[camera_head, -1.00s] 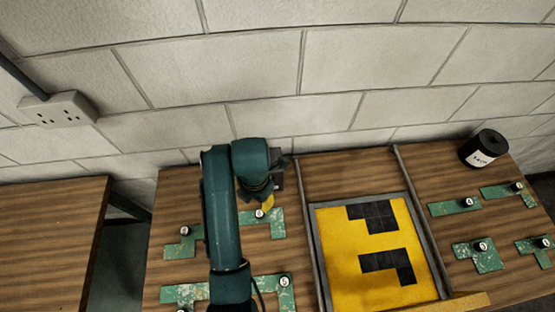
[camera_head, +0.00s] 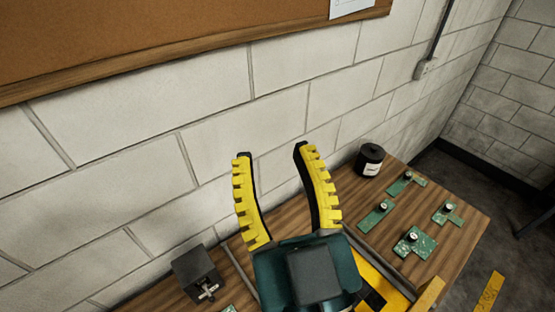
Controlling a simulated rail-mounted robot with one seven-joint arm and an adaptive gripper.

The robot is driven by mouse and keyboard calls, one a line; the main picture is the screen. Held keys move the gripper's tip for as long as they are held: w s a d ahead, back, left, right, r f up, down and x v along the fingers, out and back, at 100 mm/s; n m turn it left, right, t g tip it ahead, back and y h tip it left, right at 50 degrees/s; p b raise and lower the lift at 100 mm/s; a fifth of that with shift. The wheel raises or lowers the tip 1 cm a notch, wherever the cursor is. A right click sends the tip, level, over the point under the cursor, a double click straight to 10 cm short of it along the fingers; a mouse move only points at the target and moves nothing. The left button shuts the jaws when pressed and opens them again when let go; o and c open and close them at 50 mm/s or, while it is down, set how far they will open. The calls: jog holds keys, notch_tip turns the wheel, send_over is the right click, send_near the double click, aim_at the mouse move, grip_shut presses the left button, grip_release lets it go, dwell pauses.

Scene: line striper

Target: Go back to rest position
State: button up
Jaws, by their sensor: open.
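My gripper (camera_head: 274,155) is large in the middle of the view, raised in front of the table and wall. Its two yellow toothed fingers are spread wide with nothing between them. Its teal body hides much of the yellow board (camera_head: 374,273), of which only the right part with a dark patch shows. No rest stand or marker for a rest position is in view.
Green pieces with knobs, such as this one (camera_head: 414,243), lie on the wooden table (camera_head: 455,220) at the right. A black jar (camera_head: 369,160) stands at the back against the wall (camera_head: 330,105). A dark box (camera_head: 199,275) stands at lower left.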

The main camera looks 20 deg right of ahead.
jog(key=shift+s+r, duration=0.2)
jog(key=shift+s, duration=0.05)
notch_tip(320, 180, up, 15)
jog(key=p, duration=1.4)
jog(key=shift+f+m+p, duration=0.2)
jog(key=shift+m+p, duration=0.1)
